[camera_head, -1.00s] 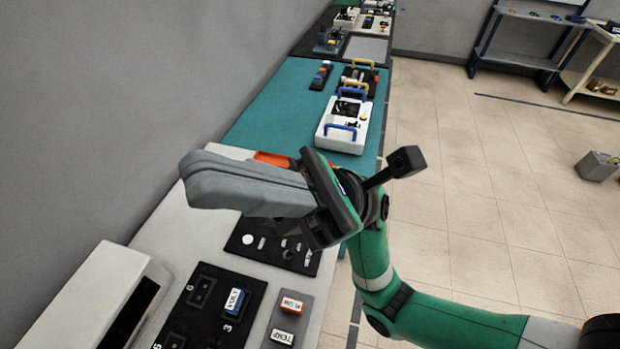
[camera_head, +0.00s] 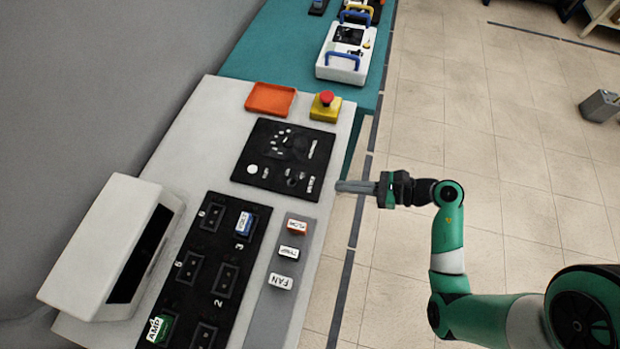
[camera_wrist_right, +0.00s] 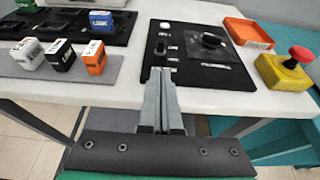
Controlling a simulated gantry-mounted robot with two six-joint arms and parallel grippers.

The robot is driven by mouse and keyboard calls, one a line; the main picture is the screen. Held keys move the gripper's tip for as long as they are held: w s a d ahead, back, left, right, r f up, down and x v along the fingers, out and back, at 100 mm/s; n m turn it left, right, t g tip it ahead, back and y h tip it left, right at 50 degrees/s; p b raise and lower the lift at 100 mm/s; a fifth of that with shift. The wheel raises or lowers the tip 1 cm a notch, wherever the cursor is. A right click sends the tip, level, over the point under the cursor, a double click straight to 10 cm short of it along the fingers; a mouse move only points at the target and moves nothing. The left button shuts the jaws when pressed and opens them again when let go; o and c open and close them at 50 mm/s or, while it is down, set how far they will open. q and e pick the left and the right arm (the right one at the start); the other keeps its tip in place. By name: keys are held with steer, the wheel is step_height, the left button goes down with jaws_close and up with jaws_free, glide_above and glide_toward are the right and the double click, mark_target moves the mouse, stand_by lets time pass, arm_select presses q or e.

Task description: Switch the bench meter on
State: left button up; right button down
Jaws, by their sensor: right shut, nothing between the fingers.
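A black control panel (camera_head: 262,178) lies on the white bench in the head view, with a round white button (camera_head: 252,169), small switches and a dark knob. In the right wrist view the panel (camera_wrist_right: 190,78) shows the white button (camera_wrist_right: 164,25), a small switch (camera_wrist_right: 161,46) below it and the large knob (camera_wrist_right: 211,41). Which way the switch is set is too small to tell. My right gripper (camera_head: 340,186) is shut and empty, at the bench's right edge beside the panel. Its fingers (camera_wrist_right: 168,75) point at the panel's near edge; contact cannot be told. My left gripper is out of view.
A white box with a dark screen (camera_head: 140,255) stands at the left. A socket board (camera_head: 222,249) and a grey strip (camera_head: 268,312) carry labelled blocks. An orange tray (camera_head: 270,99) and a yellow box with a red button (camera_head: 325,106) sit beyond the panel.

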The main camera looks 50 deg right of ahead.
mark_target(310, 188)
steer(key=shift+a, duration=0.1)
steer(key=b+x, duration=0.2)
steer(key=x, duration=0.8)
